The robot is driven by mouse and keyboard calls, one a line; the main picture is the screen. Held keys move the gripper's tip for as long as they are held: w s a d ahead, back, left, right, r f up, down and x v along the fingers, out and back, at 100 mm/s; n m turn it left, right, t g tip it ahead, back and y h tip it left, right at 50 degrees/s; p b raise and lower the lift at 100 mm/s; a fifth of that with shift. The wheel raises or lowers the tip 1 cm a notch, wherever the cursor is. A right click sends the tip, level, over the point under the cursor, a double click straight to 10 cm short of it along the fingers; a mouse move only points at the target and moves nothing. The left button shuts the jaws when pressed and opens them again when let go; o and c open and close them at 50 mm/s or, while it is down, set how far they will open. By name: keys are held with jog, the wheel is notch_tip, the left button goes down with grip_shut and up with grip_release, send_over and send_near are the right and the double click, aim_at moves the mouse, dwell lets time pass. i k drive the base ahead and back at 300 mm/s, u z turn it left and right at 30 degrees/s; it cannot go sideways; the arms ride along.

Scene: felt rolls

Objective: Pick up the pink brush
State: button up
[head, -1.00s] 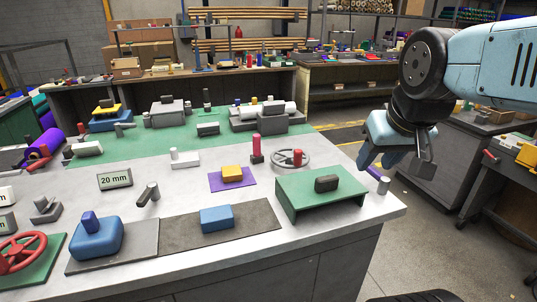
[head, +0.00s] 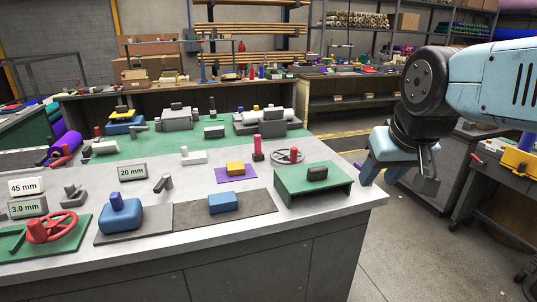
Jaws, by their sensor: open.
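I cannot single out a brush for certain. My gripper (head: 398,176) is open and appears empty. It hangs at the right, pointing down, to the right of the table edge in the picture and well apart from the pinkish-red piece.
A green stand (head: 290,188) with a dark block is at the table's right end. A yellow block (head: 236,168) on a purple sheet, a grey handwheel (head: 290,156) and a blue block (head: 223,202) surround the pinkish-red piece. A red handwheel (head: 50,228) is at left. Open floor lies right.

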aim_at(257, 156)
jog(key=u, duration=0.2)
jog(key=i, duration=0.85)
jog(key=z, duration=0.1)
